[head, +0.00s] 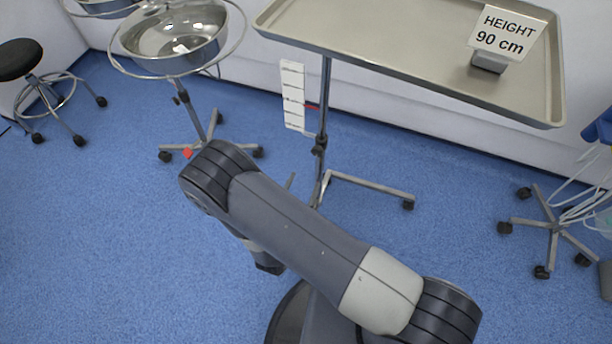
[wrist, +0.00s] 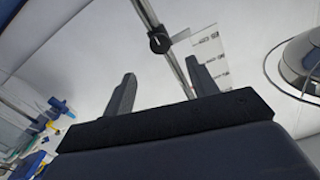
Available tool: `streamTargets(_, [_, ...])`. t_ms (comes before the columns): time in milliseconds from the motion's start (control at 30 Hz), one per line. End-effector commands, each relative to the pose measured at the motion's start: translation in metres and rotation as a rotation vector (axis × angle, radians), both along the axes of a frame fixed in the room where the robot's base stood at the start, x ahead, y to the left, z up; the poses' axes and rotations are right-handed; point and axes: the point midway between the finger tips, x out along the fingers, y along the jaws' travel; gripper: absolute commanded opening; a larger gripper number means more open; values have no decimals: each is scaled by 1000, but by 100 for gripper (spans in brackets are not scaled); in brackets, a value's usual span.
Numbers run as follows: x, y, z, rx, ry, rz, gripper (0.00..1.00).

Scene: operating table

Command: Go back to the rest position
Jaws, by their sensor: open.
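My gripper (wrist: 160,90) shows in the wrist view with its two dark fingers standing apart and nothing between them. A metal pole with a black knob passes behind the fingers. In the head view my arm is folded across the lower middle, over the blue floor, and my gripper is not clearly visible there. No object is held.
A steel tray table (head: 400,62) stands ahead with a "HEIGHT 90 cm" sign (head: 508,32) on it. A steel basin on a wheeled stand (head: 175,45) is at the upper left, a black stool (head: 20,60) farther left. Another wheeled stand (head: 553,225) is at right.

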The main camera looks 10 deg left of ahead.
Motion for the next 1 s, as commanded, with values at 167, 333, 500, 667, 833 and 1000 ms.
streamTargets(167, [-3, 0, 0, 0, 0, 0, 55])
streamTargets(333, [-3, 0, 0, 0, 0, 0, 55])
streamTargets(500, [2, -1, 0, 0, 0, -2, 55])
streamTargets(667, [18, -4, 0, 1, 0, -5, 55])
streamTargets(833, [44, -7, -1, 2, -1, -5, 55])
streamTargets(1000, [71, -11, -1, 2, 0, -6, 55])
